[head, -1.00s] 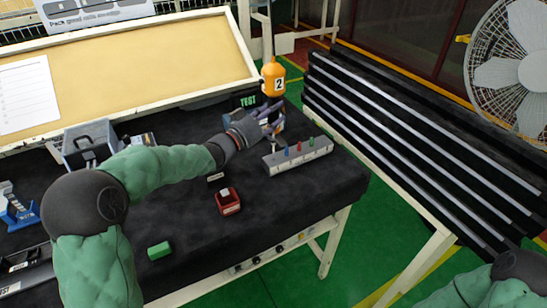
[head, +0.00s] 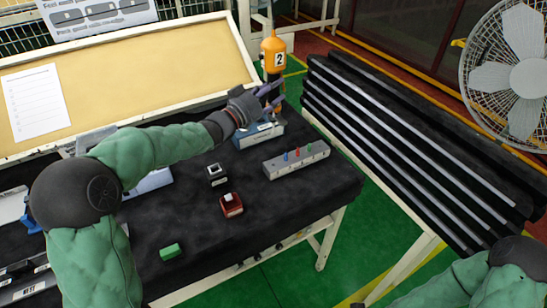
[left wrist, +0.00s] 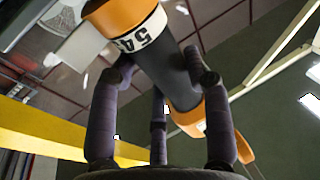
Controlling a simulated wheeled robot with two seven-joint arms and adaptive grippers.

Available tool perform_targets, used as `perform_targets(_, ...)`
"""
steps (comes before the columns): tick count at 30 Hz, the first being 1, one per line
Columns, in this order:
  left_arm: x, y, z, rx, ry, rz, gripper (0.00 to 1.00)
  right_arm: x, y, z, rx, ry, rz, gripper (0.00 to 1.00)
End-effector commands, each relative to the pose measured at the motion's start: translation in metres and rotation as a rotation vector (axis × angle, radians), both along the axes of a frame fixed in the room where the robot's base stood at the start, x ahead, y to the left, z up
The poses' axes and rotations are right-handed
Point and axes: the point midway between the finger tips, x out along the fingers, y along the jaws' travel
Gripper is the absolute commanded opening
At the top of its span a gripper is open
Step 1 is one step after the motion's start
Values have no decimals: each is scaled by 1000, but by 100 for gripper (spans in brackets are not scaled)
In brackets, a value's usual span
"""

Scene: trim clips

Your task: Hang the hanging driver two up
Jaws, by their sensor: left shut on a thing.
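The hanging driver two (head: 274,52) is orange with a white label reading 2, above the far edge of the black table. My left gripper (head: 266,97) is shut on its lower part and holds it up, clear of the table. In the left wrist view, the driver's dark body (left wrist: 170,68) lies slanted between my gripper's fingers (left wrist: 158,100), with orange parts and a white band at its upper end. Whether its top touches any hook or cord is too small to tell. My right arm shows at the lower right, but its gripper is out of view.
A blue-grey box (head: 258,135) stands below the left gripper. A grey rack (head: 297,161) with coloured pegs, a red box (head: 231,205), a dark box (head: 215,175) and a green block (head: 170,251) are on the table. A fan (head: 520,65) is at right.

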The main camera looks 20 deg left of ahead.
Motion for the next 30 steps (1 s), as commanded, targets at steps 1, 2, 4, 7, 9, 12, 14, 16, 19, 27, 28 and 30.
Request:
perform_targets(1,0,0,14,1,-3,0,0,0,0,10,0,0,0,40)
perform_targets(2,0,0,18,1,-3,0,0,0,0,13,0,0,0,40)
perform_targets(4,0,0,27,1,-3,0,0,0,0,21,0,0,0,40)
perform_targets(7,0,0,41,2,-3,0,0,0,0,32,0,0,0,40)
perform_targets(9,0,0,50,2,-3,-1,0,0,0,39,0,0,0,40)
perform_targets(12,0,0,64,1,-4,-1,0,0,0,50,0,0,0,40)
perform_targets(14,0,0,72,1,-4,0,0,0,0,56,0,0,0,40)
perform_targets(16,0,0,81,1,-4,0,0,0,0,63,0,0,0,40)
perform_targets(19,0,0,94,1,-4,0,0,0,0,73,0,0,0,40)
perform_targets(27,-5,50,94,1,2,6,0,0,0,92,0,0,0,40)
perform_targets(28,-6,56,93,1,3,6,0,0,0,94,0,0,0,40)
perform_targets(30,-8,70,93,1,3,6,0,0,0,99,0,0,0,40)
